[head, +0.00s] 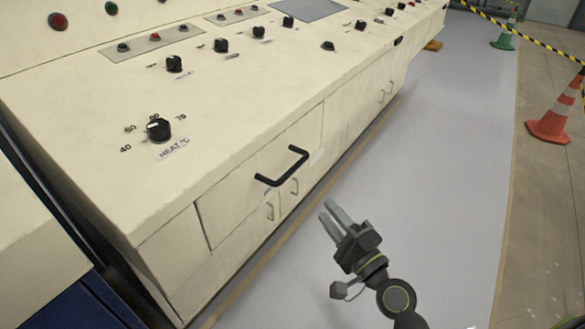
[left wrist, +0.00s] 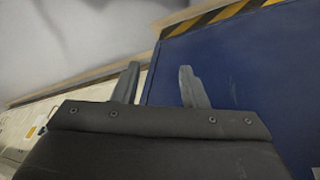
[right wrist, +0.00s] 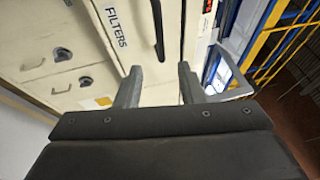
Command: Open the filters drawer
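The filters drawer (head: 235,205) is a cream front panel set flush in the console, and it looks closed. In the right wrist view the FILTERS label (right wrist: 116,26) and the black handle (right wrist: 157,30) show beyond the fingertips. My right gripper (head: 328,209) is open and empty, in front of the drawer and apart from the handle; its spread fingers also show in the right wrist view (right wrist: 159,76). My left gripper (left wrist: 158,72) is open and empty near a blue panel. It is outside the head view.
Small cupboard doors with handles (head: 270,212) sit below the drawer. The console top carries several knobs, including a heat dial (head: 158,129). A blue panel with a hazard stripe (left wrist: 215,14) is close to my left gripper. The floor (head: 440,170) right of the console is clear; an orange cone (head: 553,118) stands beyond.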

